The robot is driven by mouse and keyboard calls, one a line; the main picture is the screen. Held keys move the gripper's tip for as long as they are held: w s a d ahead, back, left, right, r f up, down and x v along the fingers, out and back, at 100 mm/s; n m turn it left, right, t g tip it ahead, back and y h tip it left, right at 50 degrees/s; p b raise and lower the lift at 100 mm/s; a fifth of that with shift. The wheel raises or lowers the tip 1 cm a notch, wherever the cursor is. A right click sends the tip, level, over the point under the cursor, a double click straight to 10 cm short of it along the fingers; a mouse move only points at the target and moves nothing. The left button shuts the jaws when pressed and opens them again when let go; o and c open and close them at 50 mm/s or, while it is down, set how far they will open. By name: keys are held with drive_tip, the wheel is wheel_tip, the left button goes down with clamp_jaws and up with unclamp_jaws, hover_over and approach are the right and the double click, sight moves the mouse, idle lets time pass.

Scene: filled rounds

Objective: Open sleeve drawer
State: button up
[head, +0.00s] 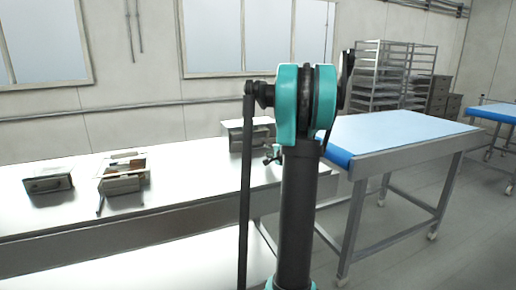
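Three small grey metal boxes stand on the long white bench. The left box (48,179) has a front panel with what looks like a handle, and its front appears closed. The middle box (122,178) shows brown and light parts at its top. The right box (236,134) is partly hidden behind my arm. I cannot tell which of them holds the sleeve drawer. A small teal and dark end, which seems to be my gripper (271,155), shows beside my arm's column, near the right box. Its fingers are too small and hidden to read.
The white bench (190,165) has bare surface between the middle and right boxes. A blue-topped conveyor table (390,132) stands to the right, with a wheeled rack (390,75) and dark crates (437,96) behind it. Grey floor is open at the lower right.

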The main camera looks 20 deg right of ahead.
sight(258, 153)
drive_tip(key=x, duration=1.2)
drive_tip(key=shift+w, duration=0.2)
clamp_jaws()
